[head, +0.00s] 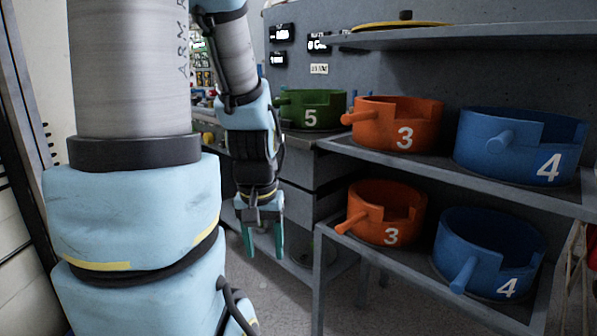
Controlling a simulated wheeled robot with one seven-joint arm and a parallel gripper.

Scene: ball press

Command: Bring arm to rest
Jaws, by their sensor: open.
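My gripper (264,240) hangs pointing down near the middle of the head view, with its two teal fingers apart and nothing between them. It is in front of the grey cabinet and to the left of the shelf rack, apart from the containers. My arm runs up from it, and its large light-blue and grey links fill the left of the picture.
A grey shelf rack (455,172) at the right holds orange containers marked 3 (425,112) and blue containers marked 4 (520,122) on two levels. A green container marked 5 (325,104) stands behind my gripper. Bare floor (285,300) shows below it.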

